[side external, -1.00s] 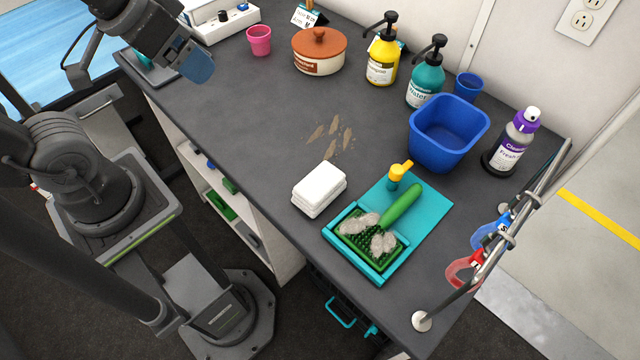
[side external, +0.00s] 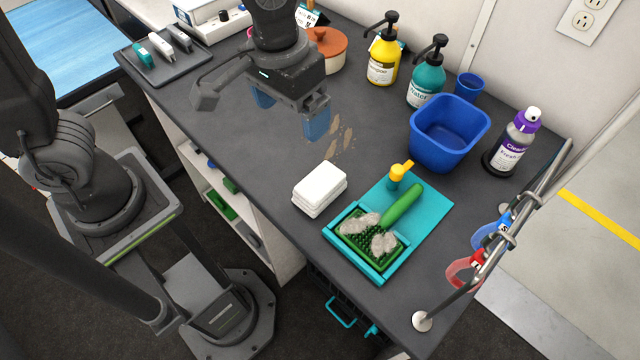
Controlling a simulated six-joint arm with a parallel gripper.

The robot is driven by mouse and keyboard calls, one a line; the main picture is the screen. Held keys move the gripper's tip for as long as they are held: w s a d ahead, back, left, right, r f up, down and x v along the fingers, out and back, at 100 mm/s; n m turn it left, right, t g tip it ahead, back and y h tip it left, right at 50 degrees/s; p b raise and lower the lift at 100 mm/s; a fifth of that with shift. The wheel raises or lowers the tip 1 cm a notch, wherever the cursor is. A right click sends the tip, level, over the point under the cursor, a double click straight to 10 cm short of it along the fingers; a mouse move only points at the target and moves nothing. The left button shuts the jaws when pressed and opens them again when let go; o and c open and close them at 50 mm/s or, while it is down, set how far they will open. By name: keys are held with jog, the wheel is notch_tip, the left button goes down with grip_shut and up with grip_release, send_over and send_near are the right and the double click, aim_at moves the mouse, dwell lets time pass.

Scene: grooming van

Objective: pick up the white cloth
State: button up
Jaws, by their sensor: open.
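The white cloth (side external: 320,187) is a folded stack lying on the dark grey counter, left of the teal tray. My gripper (side external: 290,112) is open and empty, with two blue fingertips pointing down. It is above the counter, behind and a little left of the cloth in the picture, clearly apart from it. The whole cloth is visible.
The teal tray (side external: 432,205) holds a green brush (side external: 402,207) with grey hair clumps. Brown smears (side external: 347,140) lie behind the cloth. A blue bin (side external: 448,132), a yellow pump bottle (side external: 382,62) and a teal pump bottle (side external: 427,82) stand further back. The counter's front edge is near the cloth.

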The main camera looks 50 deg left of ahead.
notch_tip(320, 180, down, 2)
jog(key=d, duration=0.3)
send_near(314, 186)
jog(key=shift+g, duration=0.4)
notch_tip(314, 186, down, 5)
jog(key=shift+w+a+f, duration=0.1)
jog(key=shift+w, duration=0.1)
jog(key=shift+w+d+f, duration=0.1)
jog(key=shift+f, duration=1.2)
jog(key=shift+w+d+f, duration=0.1)
jog(key=shift+f, duration=1.25)
jog(key=shift+c, duration=0.3)
jog(key=c, duration=0.9)
